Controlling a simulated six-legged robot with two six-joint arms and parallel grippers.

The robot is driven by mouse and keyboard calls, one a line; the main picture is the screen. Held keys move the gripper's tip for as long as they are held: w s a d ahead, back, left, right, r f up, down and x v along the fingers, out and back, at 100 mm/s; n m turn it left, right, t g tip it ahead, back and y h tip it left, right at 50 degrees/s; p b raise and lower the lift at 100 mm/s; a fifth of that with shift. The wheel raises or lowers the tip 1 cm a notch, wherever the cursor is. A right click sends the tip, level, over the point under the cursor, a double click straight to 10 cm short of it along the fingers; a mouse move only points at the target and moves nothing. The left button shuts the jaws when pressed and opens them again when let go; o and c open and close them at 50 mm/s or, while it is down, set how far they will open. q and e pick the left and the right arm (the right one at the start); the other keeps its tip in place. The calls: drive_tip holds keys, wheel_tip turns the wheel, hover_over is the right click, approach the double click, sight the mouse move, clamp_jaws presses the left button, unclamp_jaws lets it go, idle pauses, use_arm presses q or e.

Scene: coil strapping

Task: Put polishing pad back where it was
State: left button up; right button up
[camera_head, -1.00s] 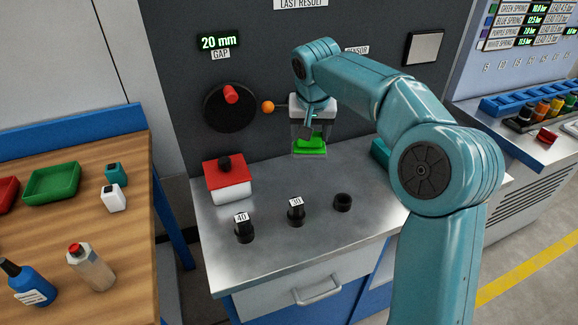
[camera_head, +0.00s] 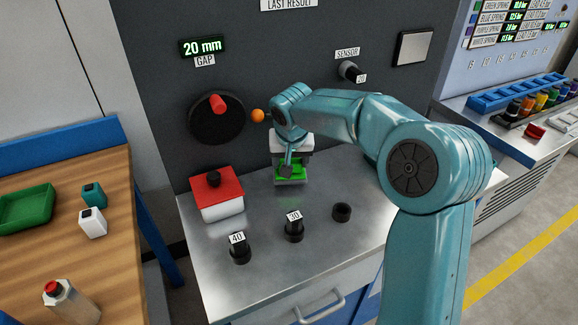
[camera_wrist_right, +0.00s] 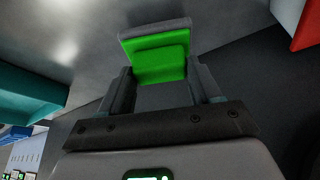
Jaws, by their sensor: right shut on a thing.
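The polishing pad (camera_head: 290,174) is a bright green block with a grey layer. My right gripper (camera_head: 290,172) is shut on it and holds it over the back of the metal bench top, right of the red-lidded white box. In the right wrist view the pad (camera_wrist_right: 160,62) sits between the two fingers of the gripper (camera_wrist_right: 162,85), its grey edge facing away from the palm. Whether the pad touches the bench is unclear. My left gripper is not in view.
The metal bench (camera_head: 330,255) carries a red-lidded white box (camera_head: 217,195), black pieces labelled 40 (camera_head: 239,248) and 30 (camera_head: 294,227), and an empty black ring (camera_head: 342,212). The panel has a red-handled dial (camera_head: 216,118) and orange ball (camera_head: 257,116).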

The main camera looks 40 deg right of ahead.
wheel_tip(320, 180, down, 2)
drive_tip(key=shift+w+d+f, duration=0.1)
drive_tip(key=o, duration=0.9)
drive_tip(key=shift+o, duration=0.2)
drive_tip(key=p+v, duration=0.1)
drive_tip(key=v, duration=1.1)
